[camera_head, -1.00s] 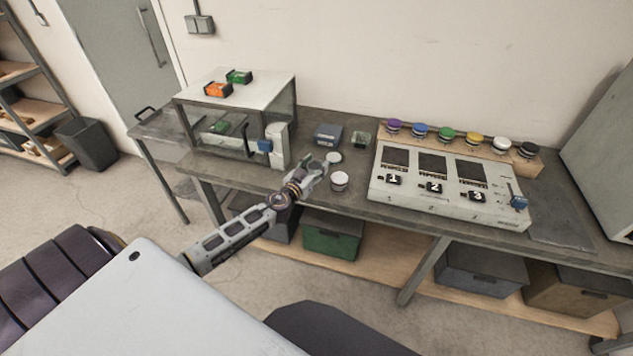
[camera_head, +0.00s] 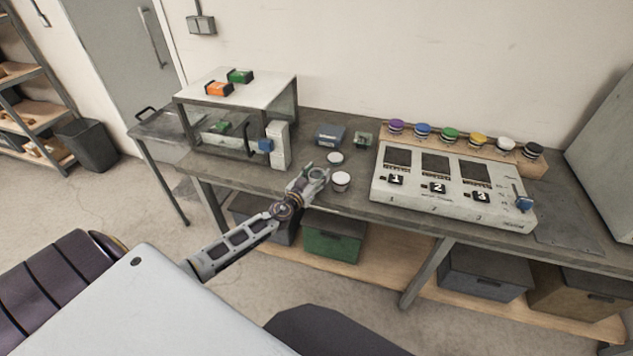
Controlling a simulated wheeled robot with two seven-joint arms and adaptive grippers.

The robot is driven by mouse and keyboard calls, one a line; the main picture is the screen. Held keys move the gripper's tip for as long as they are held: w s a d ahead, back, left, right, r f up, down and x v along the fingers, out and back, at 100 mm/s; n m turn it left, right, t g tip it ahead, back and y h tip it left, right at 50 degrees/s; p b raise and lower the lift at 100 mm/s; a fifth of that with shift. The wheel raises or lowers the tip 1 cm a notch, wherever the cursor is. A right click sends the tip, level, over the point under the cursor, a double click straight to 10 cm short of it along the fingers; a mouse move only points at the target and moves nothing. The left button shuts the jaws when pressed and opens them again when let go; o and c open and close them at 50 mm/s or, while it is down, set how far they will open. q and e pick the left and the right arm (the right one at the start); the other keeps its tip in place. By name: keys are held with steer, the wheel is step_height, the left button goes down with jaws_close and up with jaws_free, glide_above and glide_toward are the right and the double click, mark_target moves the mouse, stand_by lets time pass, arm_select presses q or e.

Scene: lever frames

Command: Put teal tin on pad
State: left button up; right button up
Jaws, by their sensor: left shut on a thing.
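My left gripper (camera_head: 317,177) is over the front edge of the workbench (camera_head: 345,205), with its fingers shut on a small greenish-grey thing. It looks like the teal tin, but the fingers hide most of it. Just right of the fingertips stands a small tin (camera_head: 341,181) with a pale top and a darker side. A round pale-topped piece (camera_head: 335,158) sits just behind it. I cannot tell which surface is the pad. My right gripper is not in view.
A control panel (camera_head: 455,212) with numbered squares and a blue lever stands on the right, with a row of coloured knobs (camera_head: 449,135) behind it. A blue-grey box (camera_head: 328,134) and a small green item (camera_head: 363,139) sit farther back. A glass-sided cabinet (camera_head: 235,88) stands left.

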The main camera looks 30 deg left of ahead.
arm_select(q)
steer(key=shift+f, duration=0.6)
steer(key=shift+f+b, duration=0.5)
steer(key=shift+f, duration=0.1)
steer(key=shift+a+f, duration=0.1)
steer(key=shift+f, duration=0.05)
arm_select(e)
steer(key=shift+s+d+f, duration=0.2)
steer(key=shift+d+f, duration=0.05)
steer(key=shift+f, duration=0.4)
arm_select(q)
steer(key=shift+f, duration=0.15)
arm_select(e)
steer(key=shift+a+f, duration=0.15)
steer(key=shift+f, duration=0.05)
arm_select(q)
steer(key=o, duration=1.1)
steer(key=shift+c, duration=0.2)
steer(key=shift+r, duration=0.2)
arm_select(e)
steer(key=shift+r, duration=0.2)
